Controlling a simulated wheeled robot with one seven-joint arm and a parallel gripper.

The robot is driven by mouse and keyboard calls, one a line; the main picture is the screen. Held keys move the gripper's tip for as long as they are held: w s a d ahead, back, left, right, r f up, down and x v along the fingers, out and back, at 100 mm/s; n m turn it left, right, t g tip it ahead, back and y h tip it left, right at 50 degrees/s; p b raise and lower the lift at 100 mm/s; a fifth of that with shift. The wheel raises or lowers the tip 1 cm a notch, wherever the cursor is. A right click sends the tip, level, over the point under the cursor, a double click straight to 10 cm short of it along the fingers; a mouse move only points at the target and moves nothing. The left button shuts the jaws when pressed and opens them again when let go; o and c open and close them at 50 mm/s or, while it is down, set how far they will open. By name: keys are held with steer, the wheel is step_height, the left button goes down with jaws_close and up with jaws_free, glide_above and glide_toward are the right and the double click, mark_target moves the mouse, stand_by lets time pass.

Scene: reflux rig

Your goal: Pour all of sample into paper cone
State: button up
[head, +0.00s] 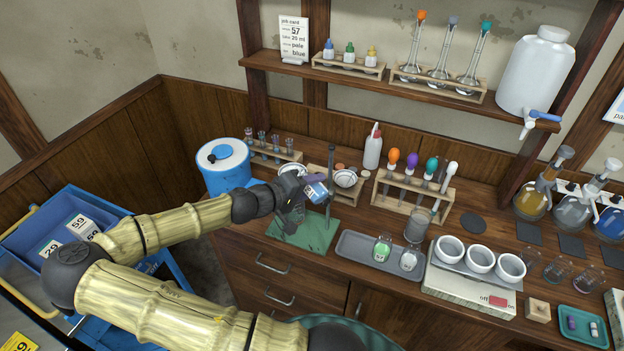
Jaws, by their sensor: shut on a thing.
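My gripper (300,199) is above the green base (306,232) of a stand and is shut on a small vessel with blue and white on it (318,191). The vessel looks tilted; its mouth and contents are too small to make out. I take it to be the sample. Two white round pieces stand just behind: one at the left (291,170), partly behind my gripper, and one at the right (346,178) beside the dark upright rod (331,160). Either may be the paper cone; I cannot tell which. No stream of liquid is visible.
A grey tray (345,247) with two small glass vessels lies right of the green base. A wooden rack (400,206) with coloured droppers stands behind it. A blue container (222,165) is at the left. White cups on a heater (470,283) stand at the right.

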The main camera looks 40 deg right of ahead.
steer(key=shift+r+p, duration=0.35)
steer(key=shift+p, duration=0.55)
steer(key=shift+f, duration=0.35)
steer(key=shift+r+n+g+p, duration=0.45)
steer(key=shift+n+p, duration=0.25)
steer(key=shift+p, duration=0.4)
stand_by(5.7)
